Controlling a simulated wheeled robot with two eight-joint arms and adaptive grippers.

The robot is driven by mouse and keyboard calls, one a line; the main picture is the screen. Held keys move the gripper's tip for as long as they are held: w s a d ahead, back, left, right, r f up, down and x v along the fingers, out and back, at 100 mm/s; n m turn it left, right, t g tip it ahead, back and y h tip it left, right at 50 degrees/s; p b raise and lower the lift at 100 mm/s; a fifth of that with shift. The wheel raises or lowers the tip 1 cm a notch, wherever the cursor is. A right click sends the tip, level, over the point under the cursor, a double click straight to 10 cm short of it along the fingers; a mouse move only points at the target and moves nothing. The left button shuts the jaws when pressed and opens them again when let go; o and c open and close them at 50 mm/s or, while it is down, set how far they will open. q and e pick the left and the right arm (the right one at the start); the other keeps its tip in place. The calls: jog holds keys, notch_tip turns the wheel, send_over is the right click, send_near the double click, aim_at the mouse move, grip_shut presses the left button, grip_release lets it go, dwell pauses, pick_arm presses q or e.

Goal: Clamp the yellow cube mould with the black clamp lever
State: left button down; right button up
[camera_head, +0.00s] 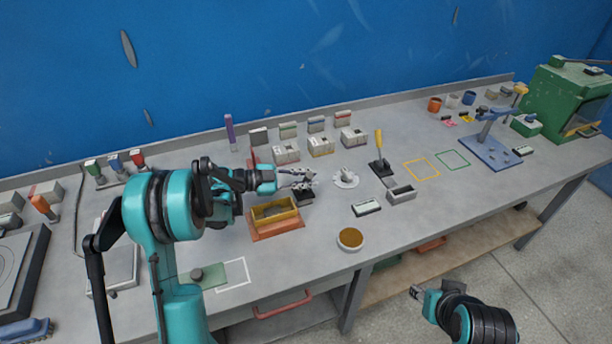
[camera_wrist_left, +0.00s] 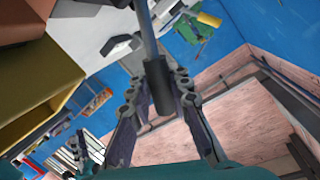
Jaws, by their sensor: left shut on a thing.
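The yellow cube mould (camera_head: 267,221) stands on an orange-brown base (camera_head: 283,231) left of the table's middle, and its yellow wall fills the left of the left wrist view (camera_wrist_left: 38,85). The black clamp lever (camera_wrist_left: 158,86) shows in the left wrist view as a black grip on a metal rod. My left gripper (camera_head: 308,180) is shut on this grip, beside and above the mould's right end; its fingers (camera_wrist_left: 160,100) lie on both sides of it. The lever's lower part is mostly hidden in the head view. My right gripper (camera_head: 424,292) is off the table's front edge, with its jaw state unclear.
A clamp with a yellow handle (camera_head: 379,142), a white round part (camera_head: 345,178) and a grey tray (camera_head: 402,195) stand to the right. A bowl of brown material (camera_head: 350,239) is near the front edge. Several small blocks line the back. The marked squares (camera_head: 421,169) are empty.

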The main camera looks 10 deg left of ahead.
pick_arm(q)
jog(key=shift+s+d+f, duration=0.1)
jog(key=shift+f, duration=0.05)
dwell(0.3)
jog(key=c, duration=1.4)
grip_release()
jog(key=shift+o, duration=0.2)
jog(key=v, duration=1.2)
